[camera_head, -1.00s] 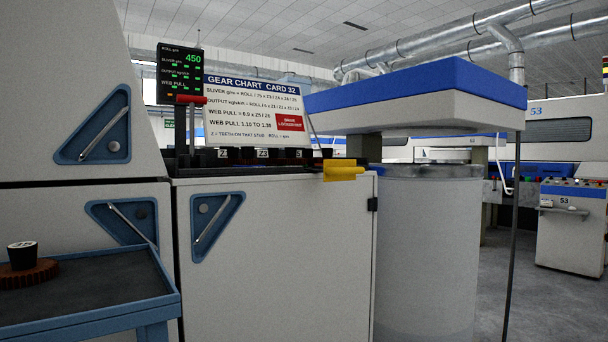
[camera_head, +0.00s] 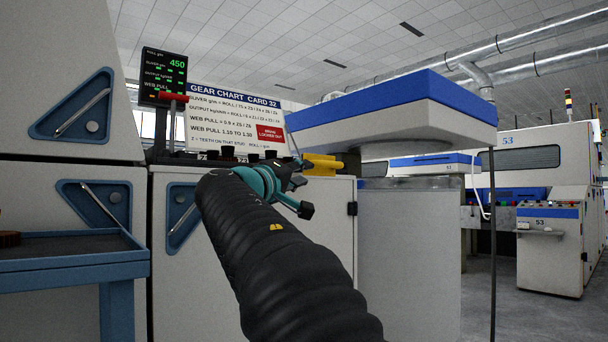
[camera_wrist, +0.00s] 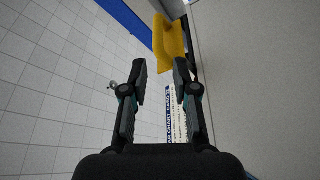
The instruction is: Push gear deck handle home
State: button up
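A yellow handle-like piece (camera_head: 322,164) sticks out at the right end of the gear deck (camera_head: 222,157), on top of the pale cabinet. A red-topped lever (camera_head: 173,97) stands at the deck's left end. The frames do not label which is the deck handle. My gripper (camera_head: 303,196) is in front of the cabinet, just below and left of the yellow piece. In the wrist view my gripper (camera_wrist: 160,70) is open with nothing between its fingers. The yellow piece (camera_wrist: 169,46) lies beyond the fingertips there, apparently apart from them. My arm hides part of the cabinet front.
A gear chart board (camera_head: 235,118) and a dark display (camera_head: 164,77) stand behind the deck. A blue cart (camera_head: 75,262) is at the left. A large pale can (camera_head: 408,260) under a blue-topped head (camera_head: 395,105) stands right of the cabinet.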

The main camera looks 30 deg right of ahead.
aim_at(326, 166)
jog(key=p+x, duration=0.3)
jog(key=x, duration=1)
jog(key=shift+w+d+r, duration=0.1)
jog(key=shift+d+r, duration=0.1)
jog(key=shift+d, duration=0.15)
grip_shut()
